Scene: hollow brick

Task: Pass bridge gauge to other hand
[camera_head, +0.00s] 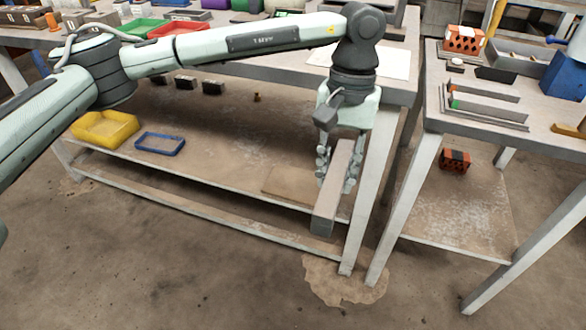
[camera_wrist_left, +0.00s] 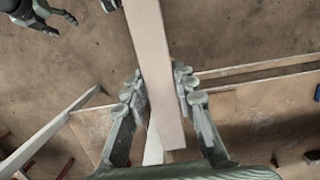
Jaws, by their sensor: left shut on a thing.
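The bridge gauge, which I take to be the long pale grey bar (camera_head: 329,205), is held between the fingers of my left gripper (camera_head: 338,172). It hangs tilted in front of the workbench's right end, its lower end toward the floor. In the left wrist view the bar (camera_wrist_left: 148,40) runs between the two shut fingers of my left gripper (camera_wrist_left: 161,88) and out past the top edge, so its far end is cut off. My right gripper (camera_wrist_left: 55,20) shows at the upper left of that view, fingers apart and empty, clear of the bar. The head view does not show it.
The workbench (camera_head: 408,85) has a leg right beside the bar. A yellow bin (camera_head: 104,128) and a blue tray (camera_head: 160,143) stand on its lower shelf. A second table (camera_head: 440,120) at the right carries an orange brick (camera_head: 463,39). Open floor (camera_head: 200,270) lies in front.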

